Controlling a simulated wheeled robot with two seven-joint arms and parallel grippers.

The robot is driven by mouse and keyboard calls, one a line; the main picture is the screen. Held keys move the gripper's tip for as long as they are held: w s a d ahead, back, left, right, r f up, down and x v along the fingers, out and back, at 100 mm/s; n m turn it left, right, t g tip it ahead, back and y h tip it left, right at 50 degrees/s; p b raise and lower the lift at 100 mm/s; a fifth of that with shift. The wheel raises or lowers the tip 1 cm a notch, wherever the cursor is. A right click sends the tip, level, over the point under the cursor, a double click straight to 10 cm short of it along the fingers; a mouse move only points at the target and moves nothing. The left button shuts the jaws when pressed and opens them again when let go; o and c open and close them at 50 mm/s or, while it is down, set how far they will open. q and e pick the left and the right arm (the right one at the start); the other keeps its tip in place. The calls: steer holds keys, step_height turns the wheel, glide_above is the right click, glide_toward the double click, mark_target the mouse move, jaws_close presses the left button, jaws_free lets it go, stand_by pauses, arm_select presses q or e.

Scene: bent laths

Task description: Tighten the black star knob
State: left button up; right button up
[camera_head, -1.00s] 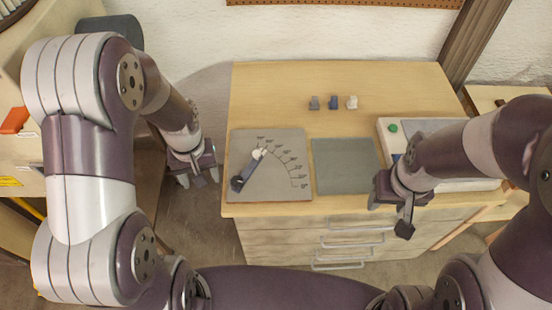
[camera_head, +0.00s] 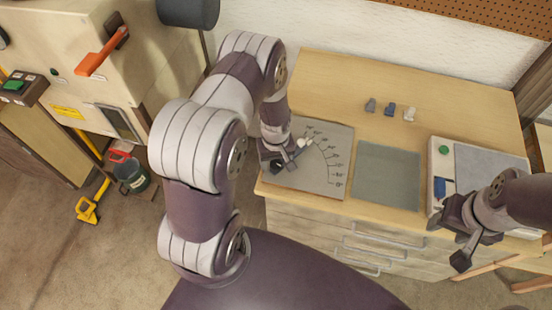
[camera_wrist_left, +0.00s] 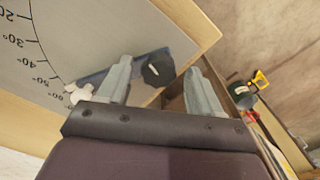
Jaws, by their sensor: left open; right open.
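The black star knob (camera_wrist_left: 157,70) shows in the left wrist view, with a pale mark on top. It sits at one end of a blue-grey pointer bar (camera_wrist_left: 95,77) on a grey angle-scale plate (camera_head: 343,172). A white knob (camera_wrist_left: 78,94) is at the bar's other end; it also shows in the head view (camera_head: 307,143). My left gripper (camera_head: 285,163) is open above the plate's left part. In its wrist view the black knob appears between the fingertips; whether they touch it cannot be told. My right gripper (camera_head: 462,238) is open and empty at the right.
A grey-green mat (camera_head: 388,178) lies right of the plate. Three small pegs (camera_head: 389,109) stand behind it. A white device (camera_head: 442,170) with a green button is at the right. A machine (camera_head: 90,65) with an orange lever stands left.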

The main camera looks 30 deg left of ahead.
arm_select(q)
steer(key=shift+a, duration=0.1)
steer(key=shift+c, duration=0.9)
steer(key=shift+w+d, duration=0.1)
steer(key=shift+d, duration=0.1)
steer(key=c, duration=0.9)
steer(key=shift+o, duration=0.2)
